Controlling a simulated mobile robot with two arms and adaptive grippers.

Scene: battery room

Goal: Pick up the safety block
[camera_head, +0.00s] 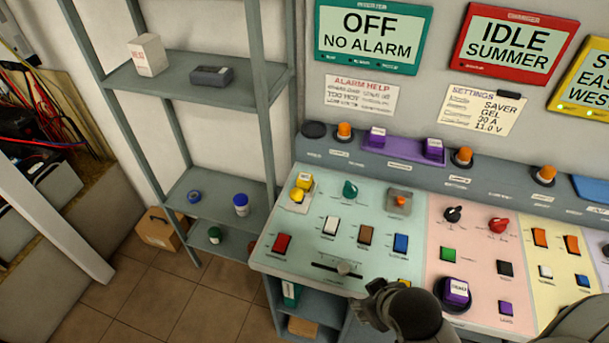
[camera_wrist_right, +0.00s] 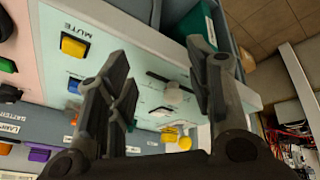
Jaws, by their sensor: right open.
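The safety block is most likely the small yellow block (camera_head: 304,181) with a pale label, too small to read. It stands at the panel's back left corner, right by a yellow knob (camera_head: 297,195); whether they touch is unclear. In the right wrist view the yellow block (camera_wrist_right: 169,134) shows between the fingers, farther off, close to the knob (camera_wrist_right: 185,143). My right gripper (camera_head: 369,300) is open and empty over the panel's front edge, right of and nearer than the block. Its spread fingers show in the wrist view (camera_wrist_right: 158,62). My left gripper is not in view.
The sloping panel (camera_head: 310,255) carries switches, a slider (camera_head: 343,268) and knobs. Purple labelled blocks sit on a purple tray (camera_head: 402,149) and on a round black base (camera_head: 440,292). A grey shelf (camera_head: 215,205) stands left. Open floor (camera_head: 150,295) lies at lower left.

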